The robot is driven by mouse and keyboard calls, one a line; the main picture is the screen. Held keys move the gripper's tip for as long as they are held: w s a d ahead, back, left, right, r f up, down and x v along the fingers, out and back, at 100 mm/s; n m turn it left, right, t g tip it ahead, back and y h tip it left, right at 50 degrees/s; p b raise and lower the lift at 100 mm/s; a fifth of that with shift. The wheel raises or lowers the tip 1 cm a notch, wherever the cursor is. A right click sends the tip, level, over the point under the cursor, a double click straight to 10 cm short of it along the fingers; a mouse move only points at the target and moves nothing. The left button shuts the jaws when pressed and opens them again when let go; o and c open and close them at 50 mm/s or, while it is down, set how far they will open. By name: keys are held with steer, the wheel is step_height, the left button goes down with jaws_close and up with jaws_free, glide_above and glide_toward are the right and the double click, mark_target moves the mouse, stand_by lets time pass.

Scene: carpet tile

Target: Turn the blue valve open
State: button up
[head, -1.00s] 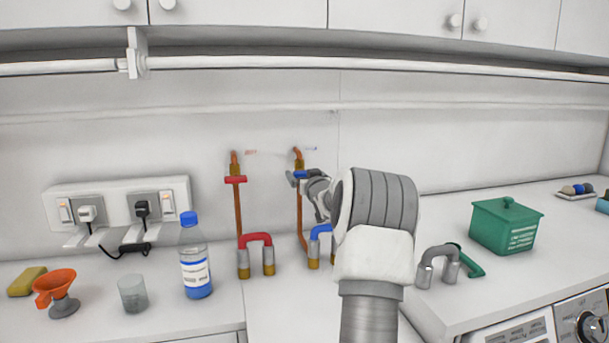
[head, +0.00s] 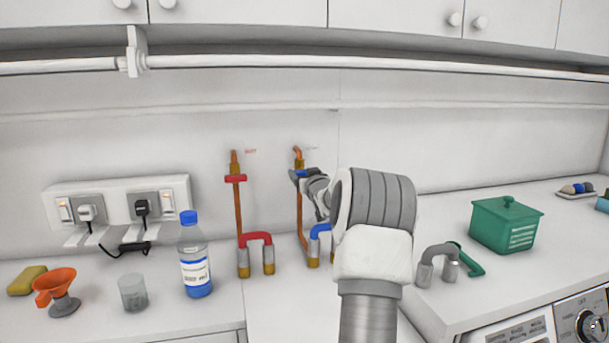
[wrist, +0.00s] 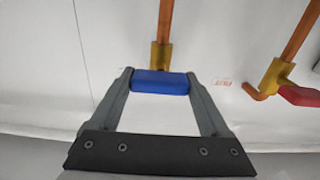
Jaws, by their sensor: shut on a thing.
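The blue valve (wrist: 160,82) has a short blue handle on a brass body, on a copper pipe against the wall. In the wrist view its handle lies between the fingertips of my gripper (wrist: 158,84), one finger at each end, so the gripper is shut on it. In the head view the blue handle (head: 300,174) shows only partly beside my gripper (head: 299,179), and my arm covers the area to its right. The handle looks crosswise to the pipe in the wrist view.
A red valve (head: 235,178) sits on a parallel copper pipe to the left, with a red hose (head: 257,238) below. A blue-capped bottle (head: 195,262), a cup (head: 132,293) and an orange funnel (head: 57,288) stand on the left counter. A green box (head: 506,226) stands right.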

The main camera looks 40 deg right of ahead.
steer(key=n+b, duration=0.2)
steer(key=n, duration=0.1)
steer(key=shift+f+n+b, duration=0.1)
steer(key=shift+n+b, duration=0.2)
steer(key=shift+n, duration=0.1)
steer(key=n+b, duration=0.2)
steer(key=n, duration=0.2)
steer(key=shift+n, duration=0.3)
steer(key=n+b, duration=0.2)
steer(key=n, duration=0.2)
steer(key=shift+b, duration=0.35)
steer(key=n+b, duration=0.2)
steer(key=n, duration=0.3)
steer(key=shift+n, duration=0.3)
steer(key=o, duration=1.2)
steer(key=shift+a, duration=0.1)
